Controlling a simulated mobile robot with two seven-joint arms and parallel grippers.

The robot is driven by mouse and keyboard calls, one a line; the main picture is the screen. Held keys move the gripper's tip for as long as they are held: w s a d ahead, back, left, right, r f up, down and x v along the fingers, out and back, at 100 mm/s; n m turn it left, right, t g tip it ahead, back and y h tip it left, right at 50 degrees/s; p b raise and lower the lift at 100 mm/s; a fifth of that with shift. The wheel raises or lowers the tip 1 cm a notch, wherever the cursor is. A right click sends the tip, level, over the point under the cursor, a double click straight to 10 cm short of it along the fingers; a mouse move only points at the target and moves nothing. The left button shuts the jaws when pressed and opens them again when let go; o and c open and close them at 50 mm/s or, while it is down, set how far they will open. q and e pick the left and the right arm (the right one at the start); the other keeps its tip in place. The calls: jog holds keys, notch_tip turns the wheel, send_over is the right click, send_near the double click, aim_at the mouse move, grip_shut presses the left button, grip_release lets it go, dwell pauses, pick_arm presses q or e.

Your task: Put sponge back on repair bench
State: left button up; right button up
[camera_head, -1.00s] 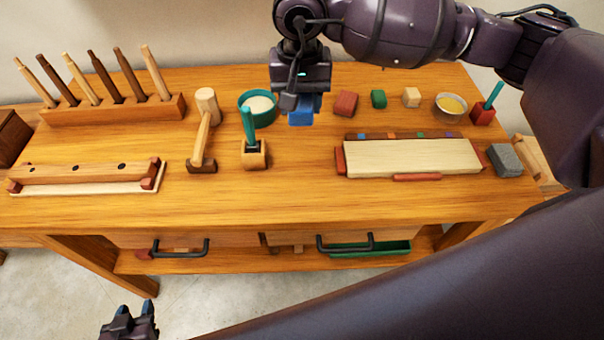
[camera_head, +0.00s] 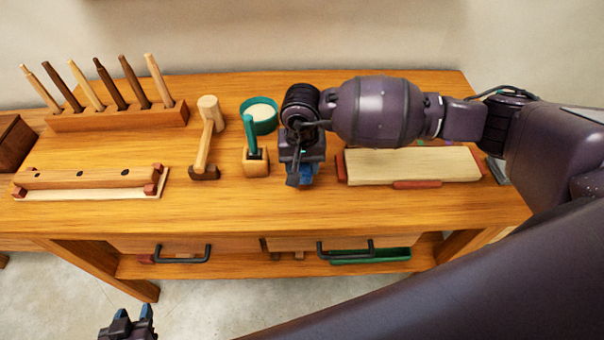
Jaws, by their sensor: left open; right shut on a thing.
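My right gripper (camera_head: 304,180) points down over the middle of the repair bench (camera_head: 240,210), between the wooden cup and the pale board. It is shut on a small blue piece (camera_head: 308,172), which I take to be the sponge. The wrist and jaw hide most of it, and I cannot tell whether it touches the bench top. My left gripper (camera_head: 133,316) is open and empty at the bottom left, in front of the bench and below its top.
My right arm hides the back right. The front strip of the top is clear.

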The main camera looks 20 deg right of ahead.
notch_tip(320, 180, down, 4)
jog(key=shift+f, duration=0.1)
jog(key=shift+f, duration=0.15)
jog(key=o, duration=0.9)
jog(key=shift+c, duration=0.2)
